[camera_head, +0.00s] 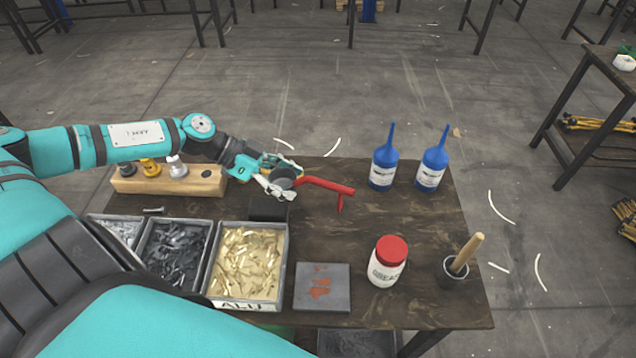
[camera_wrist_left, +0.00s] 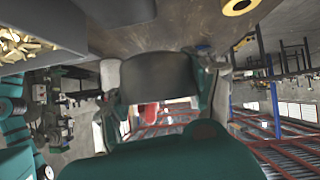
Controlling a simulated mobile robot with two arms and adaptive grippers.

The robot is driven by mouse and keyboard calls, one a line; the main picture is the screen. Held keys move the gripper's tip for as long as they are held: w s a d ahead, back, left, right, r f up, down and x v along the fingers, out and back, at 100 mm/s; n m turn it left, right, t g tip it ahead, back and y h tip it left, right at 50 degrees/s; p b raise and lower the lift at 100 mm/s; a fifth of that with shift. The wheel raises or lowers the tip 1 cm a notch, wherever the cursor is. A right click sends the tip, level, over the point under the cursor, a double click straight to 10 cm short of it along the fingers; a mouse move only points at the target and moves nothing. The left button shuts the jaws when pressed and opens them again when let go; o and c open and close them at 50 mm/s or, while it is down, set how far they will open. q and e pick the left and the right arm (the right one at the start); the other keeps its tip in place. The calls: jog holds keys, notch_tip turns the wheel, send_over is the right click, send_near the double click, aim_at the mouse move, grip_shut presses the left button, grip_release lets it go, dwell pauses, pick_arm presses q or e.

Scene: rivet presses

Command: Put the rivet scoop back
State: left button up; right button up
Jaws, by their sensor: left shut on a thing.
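The rivet scoop has a dark grey bowl (camera_head: 284,178) and a red handle (camera_head: 325,186) that reaches to the right, with a short red piece pointing down near its end. My left gripper (camera_head: 279,186) is shut on the bowl, over the back left part of the workbench. In the left wrist view the grey bowl (camera_wrist_left: 158,78) fills the gap between the fingers, and a bit of red (camera_wrist_left: 148,110) shows beyond it. A dark block (camera_head: 268,208) is just below the gripper in the picture. I cannot tell whether the scoop touches it. My right gripper is not in view.
Metal bins hold brass rivets (camera_head: 247,262), dark rivets (camera_head: 176,251) and silver rivets (camera_head: 124,230). A wooden block (camera_head: 205,182) with several nozzles stands behind them. Two blue bottles (camera_head: 384,170), a grease jar (camera_head: 387,262), a brush pot (camera_head: 457,274) and a grey plate (camera_head: 335,288) stand right.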

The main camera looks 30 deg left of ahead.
pick_arm(q)
jog(key=w, duration=0.3)
jog(key=w+d, duration=0.1)
jog(key=w, duration=0.5)
jog(key=shift+d+f, duration=0.25)
jog(key=shift+w+f, duration=0.1)
jog(key=shift+f, duration=0.05)
notch_tip(320, 180, down, 3)
jog(key=shift+f+p, duration=0.15)
jog(key=shift+p, duration=0.25)
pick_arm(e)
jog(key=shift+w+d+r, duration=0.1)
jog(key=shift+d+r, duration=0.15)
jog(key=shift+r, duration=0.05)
pick_arm(q)
jog(key=shift+f, duration=0.15)
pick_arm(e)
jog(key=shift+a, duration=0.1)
pick_arm(q)
jog(key=shift+f, duration=0.3)
jog(key=o, duration=1.8)
